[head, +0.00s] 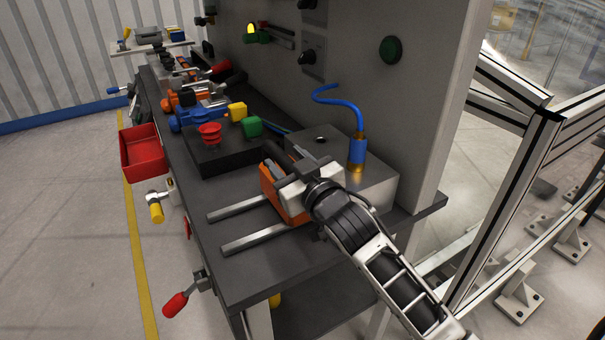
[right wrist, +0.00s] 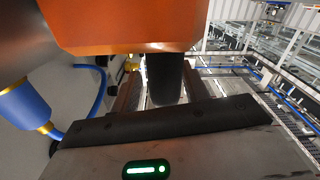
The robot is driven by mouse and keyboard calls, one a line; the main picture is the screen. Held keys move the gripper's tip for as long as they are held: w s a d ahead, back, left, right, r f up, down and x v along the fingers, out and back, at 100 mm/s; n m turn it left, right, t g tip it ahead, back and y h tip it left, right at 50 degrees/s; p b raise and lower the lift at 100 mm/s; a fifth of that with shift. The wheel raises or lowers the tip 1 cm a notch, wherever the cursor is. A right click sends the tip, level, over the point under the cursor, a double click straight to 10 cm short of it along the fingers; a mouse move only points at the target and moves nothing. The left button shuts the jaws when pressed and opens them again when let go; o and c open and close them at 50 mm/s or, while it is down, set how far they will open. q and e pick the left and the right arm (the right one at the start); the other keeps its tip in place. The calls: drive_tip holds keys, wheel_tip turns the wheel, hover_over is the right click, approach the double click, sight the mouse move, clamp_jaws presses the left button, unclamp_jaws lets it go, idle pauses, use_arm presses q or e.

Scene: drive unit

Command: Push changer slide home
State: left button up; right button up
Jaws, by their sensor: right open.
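The orange slide (head: 283,198) sits at the inner end of two grey rails (head: 240,211) on the dark bench, close beside a grey block (head: 378,188). The slide also fills the top of the right wrist view (right wrist: 130,25). My right gripper (head: 287,160) is open and lies over the slide's top, its arm coming from the lower right. It hides much of the slide and the join with the block, so I cannot tell whether they touch. In the right wrist view a dark upright piece (right wrist: 165,80) shows below the orange face. My left gripper is not in view.
A blue fitting with a curled hose (head: 357,152) stands on the grey block. A red bin (head: 143,152) and a red-handled lever (head: 175,304) stick out left. The outer rail ends are clear.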

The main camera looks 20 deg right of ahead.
drive_tip(key=s+d+b, duration=0.1)
drive_tip(key=s, duration=1.4)
drive_tip(key=shift+s+d, duration=0.25)
drive_tip(key=shift+d, duration=0.15)
drive_tip(key=shift+f, duration=0.1)
drive_tip(key=s+a+f+g, duration=0.2)
drive_tip(key=s+f, duration=0.1)
drive_tip(key=f, duration=0.4)
drive_tip(key=s+a+f+m+g+y+p, duration=0.1)
drive_tip(key=s+a+f+g, duration=0.2)
drive_tip(key=f, duration=0.4)
drive_tip(key=s+a+f+g+p, duration=0.1)
drive_tip(key=s+a+f+g, duration=0.1)
drive_tip(key=f, duration=0.5)
drive_tip(key=shift+s+a+f+y, duration=0.2)
drive_tip(key=shift+s+a+y, duration=0.1)
drive_tip(key=shift+s, duration=0.25)
